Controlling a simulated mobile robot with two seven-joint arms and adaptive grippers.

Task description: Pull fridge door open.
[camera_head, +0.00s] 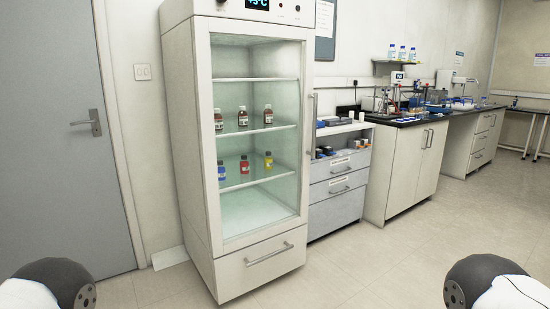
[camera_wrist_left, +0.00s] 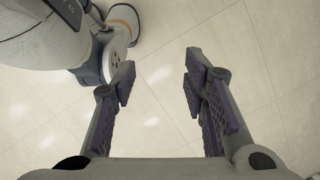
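A tall white fridge (camera_head: 183,120) stands left of centre in the head view. Its glass door (camera_head: 255,205) appears shut, with a vertical bar handle (camera_head: 312,125) along the right side. Several bottles show behind the glass on two shelves. My left gripper (camera_wrist_left: 158,85) is open and empty above the floor in the left wrist view, with its two padded fingers well apart. It is away from the fridge. My right gripper is not in view; only dark rounded parts of my arms show at the bottom corners of the head view.
A grey drawer unit (camera_head: 338,190) stands right beside the fridge's handle side, with a lab bench (camera_head: 400,175) beyond. A grey room door (camera_head: 60,120) is on the left. The fridge has a lower drawer with its own handle (camera_head: 270,254). The floor (camera_head: 340,270) in front is clear.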

